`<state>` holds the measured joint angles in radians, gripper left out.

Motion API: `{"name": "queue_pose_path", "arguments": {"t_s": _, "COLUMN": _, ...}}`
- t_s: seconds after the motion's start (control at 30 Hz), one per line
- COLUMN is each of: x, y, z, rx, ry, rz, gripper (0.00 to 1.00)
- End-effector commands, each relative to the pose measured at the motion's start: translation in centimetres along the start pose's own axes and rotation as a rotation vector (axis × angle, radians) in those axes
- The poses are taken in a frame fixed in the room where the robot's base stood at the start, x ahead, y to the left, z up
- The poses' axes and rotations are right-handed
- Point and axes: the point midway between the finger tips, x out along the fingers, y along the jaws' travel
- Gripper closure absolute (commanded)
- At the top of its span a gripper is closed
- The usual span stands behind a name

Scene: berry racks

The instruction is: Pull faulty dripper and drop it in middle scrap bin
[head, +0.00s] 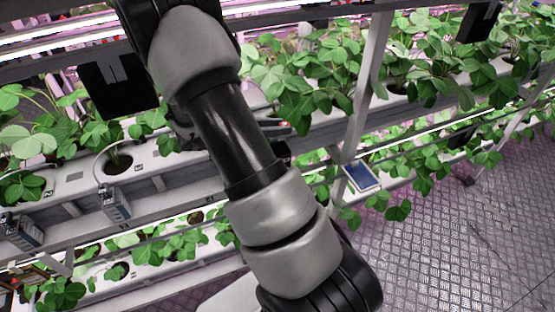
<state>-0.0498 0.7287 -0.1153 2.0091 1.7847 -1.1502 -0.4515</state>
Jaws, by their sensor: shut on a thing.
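My arm crosses the middle of the head view from top to lower right and covers much of the rack behind it. My gripper's fingertips do not show clearly. A small grey and black part peeks out just right of the arm, and I cannot tell what it is. No held dripper can be made out. A thin pale tube (97,160) curves over a planting hole (117,163) in the white gutter at left; whether it is a faulty dripper is unclear. I cannot identify any scrap bin, including the middle one.
Leafy plants (290,85) line the white gutters (70,180) on stacked racks. Small grey boxes (115,205) hang at left. A black panel (115,85) stands behind. A blue-faced panel (362,177) sits by a rack post (370,70).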

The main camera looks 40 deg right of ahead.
Motion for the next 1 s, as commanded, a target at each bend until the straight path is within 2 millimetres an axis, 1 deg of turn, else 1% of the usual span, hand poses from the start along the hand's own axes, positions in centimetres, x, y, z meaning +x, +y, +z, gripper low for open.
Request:
{"name": "queue_pose_path", "arguments": {"t_s": 0.03, "x": 0.4, "y": 0.0, "z": 1.0, "rx": -0.001, "ry": 0.000, "rz": 0.000, "gripper": 0.97}}
{"name": "queue_pose_path", "arguments": {"t_s": 0.07, "x": 0.6, "y": 0.0, "z": 1.5, "rx": 0.000, "ry": 0.000, "rz": -0.001, "gripper": 0.97}}
{"name": "queue_pose_path", "arguments": {"t_s": 0.2, "x": 1.1, "y": 0.0, "z": 2.8, "rx": 0.001, "ry": 0.000, "rz": -0.001, "gripper": 0.97}}
{"name": "queue_pose_path", "arguments": {"t_s": 0.3, "x": 1.3, "y": -0.1, "z": 3.1, "rx": 0.001, "ry": 0.000, "rz": -0.002, "gripper": 0.97}}
{"name": "queue_pose_path", "arguments": {"t_s": 0.57, "x": 1.2, "y": -0.1, "z": 3.0, "rx": 0.001, "ry": 0.000, "rz": -0.002, "gripper": 0.97}}
{"name": "queue_pose_path", "arguments": {"t_s": 0.6, "x": 1.2, "y": -0.1, "z": 3.0, "rx": 0.001, "ry": 0.000, "rz": -0.002, "gripper": 0.72}}
{"name": "queue_pose_path", "arguments": {"t_s": 0.67, "x": 1.2, "y": -0.1, "z": 3.0, "rx": 0.001, "ry": 0.000, "rz": -0.002, "gripper": 0.62}}
{"name": "queue_pose_path", "arguments": {"t_s": 0.7, "x": 1.2, "y": -0.1, "z": 3.0, "rx": 0.001, "ry": 0.000, "rz": -0.002, "gripper": 0.55}}
{"name": "queue_pose_path", "arguments": {"t_s": 1.0, "x": 1.1, "y": -0.1, "z": 3.0, "rx": 0.001, "ry": -0.001, "rz": -0.003, "gripper": 0.55}}
